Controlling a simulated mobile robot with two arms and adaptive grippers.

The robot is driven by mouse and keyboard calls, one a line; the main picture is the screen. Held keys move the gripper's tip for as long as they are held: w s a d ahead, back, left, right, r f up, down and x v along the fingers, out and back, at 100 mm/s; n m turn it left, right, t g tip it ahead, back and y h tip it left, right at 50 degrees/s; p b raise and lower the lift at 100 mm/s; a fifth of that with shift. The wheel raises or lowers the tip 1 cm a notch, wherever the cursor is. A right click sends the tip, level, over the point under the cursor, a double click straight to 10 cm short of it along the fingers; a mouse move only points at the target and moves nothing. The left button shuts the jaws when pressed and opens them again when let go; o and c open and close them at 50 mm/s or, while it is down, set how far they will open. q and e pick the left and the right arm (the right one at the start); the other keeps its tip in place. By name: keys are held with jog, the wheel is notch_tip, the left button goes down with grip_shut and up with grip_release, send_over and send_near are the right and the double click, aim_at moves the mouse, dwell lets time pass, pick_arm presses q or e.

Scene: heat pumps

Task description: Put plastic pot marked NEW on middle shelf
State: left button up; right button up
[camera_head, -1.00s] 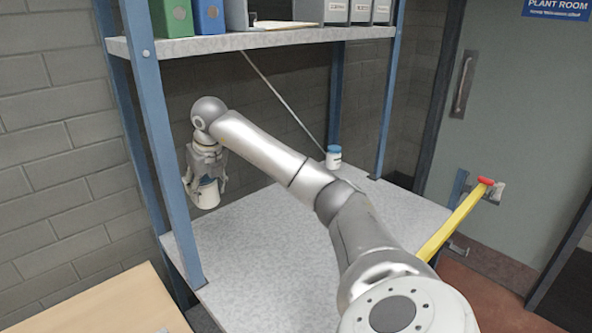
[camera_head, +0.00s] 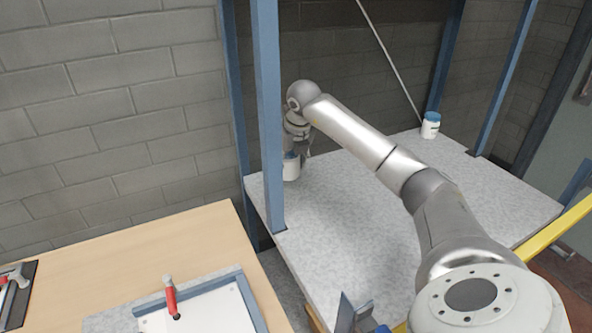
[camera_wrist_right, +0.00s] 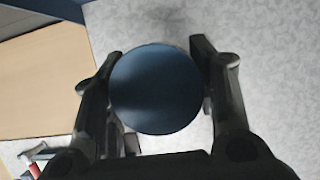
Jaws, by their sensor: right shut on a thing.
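My right gripper (camera_head: 297,152) is shut on a white plastic pot (camera_head: 291,169) with a blue lid. The pot is upright at the back left of the grey speckled shelf (camera_head: 340,215), just right of the blue front post. I cannot tell whether its base touches the shelf. In the right wrist view the blue lid (camera_wrist_right: 155,88) fills the space between the two fingers. A second white pot with a blue lid (camera_head: 430,125) stands at the shelf's far right. No marking is readable on either pot. My left gripper is not in view.
The blue post (camera_head: 268,120) stands close to my right gripper. A wooden bench (camera_head: 170,250) with a red-handled tool (camera_head: 171,297) is at the left. A yellow bar (camera_head: 555,230) is at the right. The shelf between the pots is mostly clear.

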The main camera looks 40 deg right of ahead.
aim_at(288, 173)
jog(key=shift+w+f, duration=0.1)
jog(key=shift+f, duration=2.3)
jog(key=shift+f, duration=0.15)
jog(key=o, duration=1.1)
jog(key=shift+r+p, duration=0.25)
jog(key=shift+p, duration=0.05)
jog(key=b+v, duration=0.1)
jog(key=v, duration=1.1)
jog(key=shift+f, duration=0.1)
